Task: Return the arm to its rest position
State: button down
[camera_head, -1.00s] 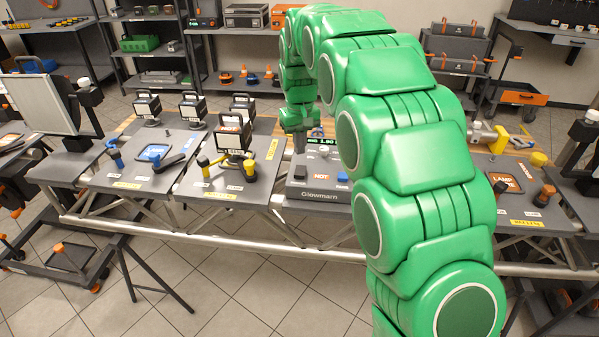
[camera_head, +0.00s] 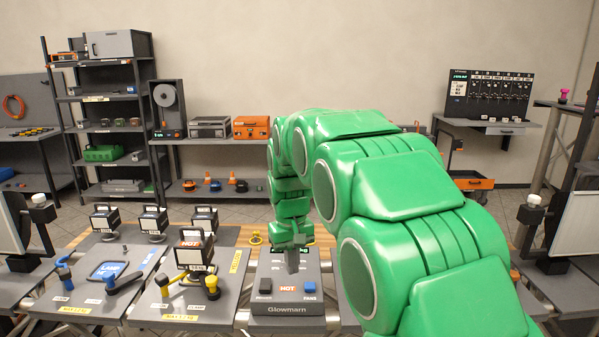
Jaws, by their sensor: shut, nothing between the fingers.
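My green arm reaches in from the lower right and bends down over the workbench. My gripper (camera_head: 292,262) hangs at its end, pointing down, above the grey Glowmarn device (camera_head: 288,310). Its fingers are shut and empty. They hide part of the device's display. Whether the fingertips touch the device cannot be told. The device has a dark button, an orange "HOT" label and a blue button on its front face, all uncovered.
Shelving (camera_head: 110,130) stands behind at the left. A wall panel with a small table (camera_head: 490,128) is at the back right. The air above the bench's left side is clear.

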jog(key=s+d+m, duration=0.1)
jog(key=s+d, duration=0.4)
jog(key=s, duration=0.8)
jog(key=s+d+f+m+g, duration=0.1)
jog(key=s+d, duration=0.5)
jog(key=s, duration=0.7)
jog(key=s+d+m, duration=0.2)
jog(key=s+d, duration=0.4)
jog(key=s, duration=0.6)
jog(key=shift+s+f+m, duration=0.2)
jog(key=shift+s+m, duration=0.1)
jog(key=shift+s, duration=0.1)
jog(key=w+a+r+m+t+y, duration=0.15)
jog(key=w+r, duration=0.25)
jog(key=w, duration=0.8)
jog(key=w+a+r+t, duration=0.1)
jog(key=w+r+t, duration=0.2)
jog(key=w, duration=1)
jog(key=w+a+f+t, duration=0.1)
jog(key=w+a, duration=0.5)
jog(key=a, duration=0.5)
jog(key=w+a+f+n+t+h, duration=0.1)
jog(key=w+a+f+t, duration=0.1)
jog(key=w+a, duration=0.5)
jog(key=a, duration=0.3)
jog(key=shift+w+a, duration=0.3)
jog(key=shift+a, duration=0.1)
jog(key=shift+f+n+t, duration=0.1)
jog(key=shift+n+t, duration=0.15)
